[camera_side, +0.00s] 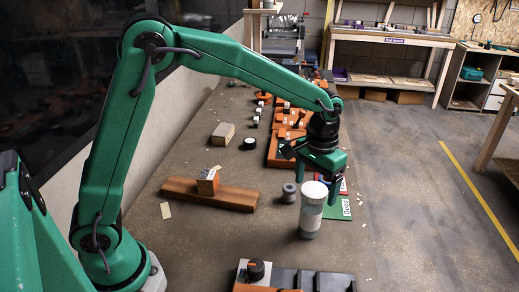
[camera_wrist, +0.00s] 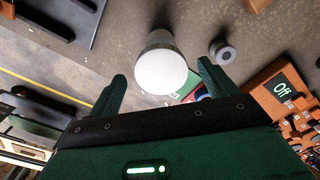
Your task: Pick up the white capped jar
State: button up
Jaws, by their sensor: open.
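The white capped jar (camera_side: 312,212) stands upright on the bench in the side view, near the bench's right edge. It has a white lid and a pale, greyish body. In the wrist view the jar's round white lid (camera_wrist: 161,71) shows ahead of and between the two fingers. My gripper (camera_side: 333,186) points down, behind the jar in the side view. In the wrist view my gripper (camera_wrist: 160,85) has its green fingers spread wide, with nothing held between them. I cannot tell how far the fingertips are from the jar.
A grey spool (camera_side: 289,193) stands left of the jar. A green card (camera_side: 338,207) lies beside the jar. Orange fixtures (camera_side: 286,150) line the bench behind. A dark device (camera_side: 310,280) is in front.

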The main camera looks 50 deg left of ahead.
aim_at(311, 212)
jog(key=shift+f, duration=0.1)
jog(key=shift+f, duration=2.5)
jog(key=shift+c, duration=0.2)
jog(key=c, duration=1.1)
